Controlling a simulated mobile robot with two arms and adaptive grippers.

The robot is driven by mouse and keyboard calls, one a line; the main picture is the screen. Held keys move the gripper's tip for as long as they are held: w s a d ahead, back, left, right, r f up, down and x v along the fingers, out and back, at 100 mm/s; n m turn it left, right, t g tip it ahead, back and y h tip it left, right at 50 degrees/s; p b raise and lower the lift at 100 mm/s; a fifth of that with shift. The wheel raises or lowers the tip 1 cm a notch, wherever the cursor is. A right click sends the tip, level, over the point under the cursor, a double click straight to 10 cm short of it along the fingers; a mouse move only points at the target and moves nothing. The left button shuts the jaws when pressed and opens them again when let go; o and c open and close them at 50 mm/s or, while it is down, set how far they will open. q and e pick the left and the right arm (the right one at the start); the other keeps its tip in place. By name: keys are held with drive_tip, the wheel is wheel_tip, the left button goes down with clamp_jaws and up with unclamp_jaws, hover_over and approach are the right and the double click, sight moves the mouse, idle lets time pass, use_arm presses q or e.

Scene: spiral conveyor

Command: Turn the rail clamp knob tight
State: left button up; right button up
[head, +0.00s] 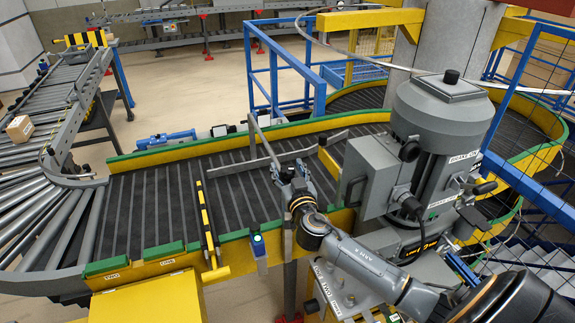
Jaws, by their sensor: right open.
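A grey guide rail (232,166) lies slantwise across the dark slatted conveyor belt. A thin upright grey bar (262,140) meets it near my right gripper. My right gripper (287,172) is over the belt by the near side of the rail, fingers pointing away from me. Its jaws are open and I see nothing held in them. I cannot make out the rail clamp knob for certain; the gripper covers part of the rail there. A small black knob-like part (322,140) shows to the right, near the rail's right end. My left gripper is not in view.
Yellow conveyor walls with green edges (150,251) border the belt. Blue railings (272,75) rise behind.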

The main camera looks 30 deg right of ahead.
drive_tip(key=shift+w, duration=0.15)
drive_tip(key=shift+c, duration=0.4)
